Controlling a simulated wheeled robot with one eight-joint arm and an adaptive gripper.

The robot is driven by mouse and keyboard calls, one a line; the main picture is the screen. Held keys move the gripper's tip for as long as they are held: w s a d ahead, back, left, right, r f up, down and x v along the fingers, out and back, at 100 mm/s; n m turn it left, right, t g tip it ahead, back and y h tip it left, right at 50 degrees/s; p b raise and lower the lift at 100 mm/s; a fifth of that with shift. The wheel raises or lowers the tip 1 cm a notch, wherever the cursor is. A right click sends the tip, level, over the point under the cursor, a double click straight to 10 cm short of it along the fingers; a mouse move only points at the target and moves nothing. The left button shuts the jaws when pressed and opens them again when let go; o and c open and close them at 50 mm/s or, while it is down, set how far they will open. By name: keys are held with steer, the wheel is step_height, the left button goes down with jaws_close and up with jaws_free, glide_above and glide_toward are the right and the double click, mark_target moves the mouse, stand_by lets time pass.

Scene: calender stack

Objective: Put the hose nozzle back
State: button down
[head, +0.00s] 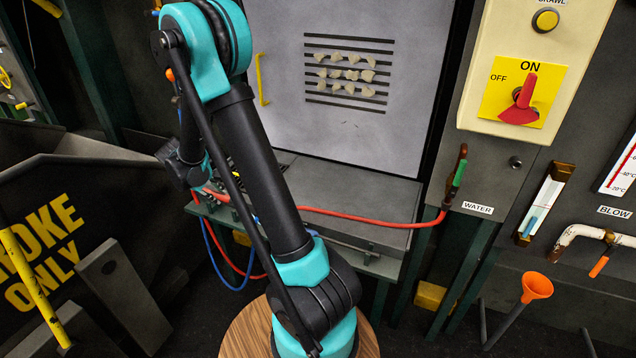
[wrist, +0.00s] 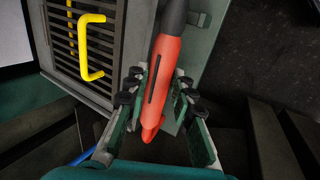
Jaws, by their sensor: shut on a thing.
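The hose nozzle (wrist: 165,75) shows in the wrist view as an orange-red body with a dark slot and a dark grey part at the top edge. My gripper (wrist: 160,88) is shut on it, one finger on each side. In the head view a red hose (head: 370,220) runs from the water valve (head: 457,178) leftwards along the grey machine's front ledge and passes behind my arm. The nozzle and my fingertips are mostly hidden behind my arm there. I cannot make out the nozzle's holder.
A grey machine door (head: 340,60) with slots and a yellow handle (head: 262,80) stands behind my arm. The handle (wrist: 87,45) is close left of the nozzle in the wrist view. A dark bin (head: 60,230) is at left.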

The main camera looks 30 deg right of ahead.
steer(key=shift+f, duration=1.65)
steer(key=c, duration=1.2)
jaws_free()
steer(key=v, duration=1.2)
